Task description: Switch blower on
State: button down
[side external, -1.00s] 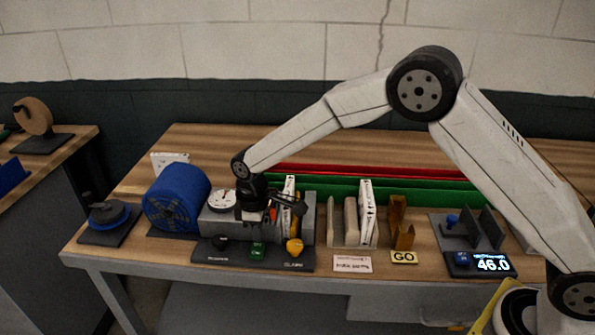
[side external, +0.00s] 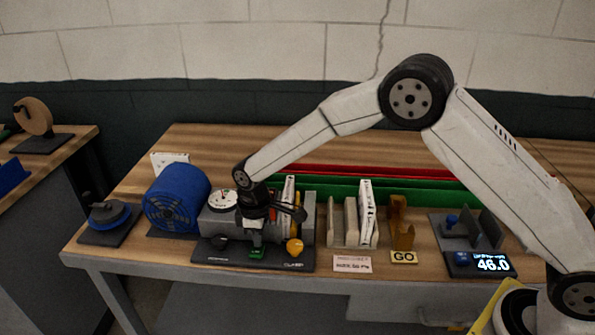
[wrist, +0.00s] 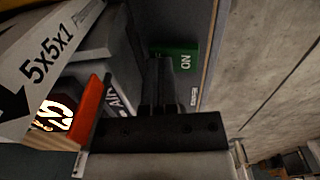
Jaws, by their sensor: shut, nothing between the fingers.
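The blower (side external: 176,200) is a blue drum with a grille at the left of the bench. A grey test housing (side external: 222,222) stands to its right, with a round dial on top. On the dark panel in front is a green switch (side external: 257,253), which shows the word ON in the wrist view (wrist: 176,60). My gripper (side external: 256,244) points down just above or at the switch, between a black knob and a yellow knob. Its fingers (wrist: 160,75) are shut and empty, beside the green switch. Whether they touch it I cannot tell.
The black knob (side external: 221,241) and yellow knob (side external: 294,247) flank the switch. A white boxed filter (side external: 289,191) stands in the housing close behind my gripper. A rack with another filter (side external: 367,212), a GO gauge (side external: 398,222) and a display reading 46.0 (side external: 491,264) are to the right.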

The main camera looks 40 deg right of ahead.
aim_at(257, 249)
jog(key=shift+s+a, duration=0.15)
jog(key=shift+s+a+r, duration=0.15)
jog(key=shift+s+a, duration=0.2)
jog(key=shift+r, duration=0.15)
dwell(0.3)
notch_tip(257, 249, up, 14)
dwell(0.7)
jog(key=shift+w+d, duration=0.25)
jog(key=shift+w, duration=0.3)
jog(key=shift+f, duration=0.25)
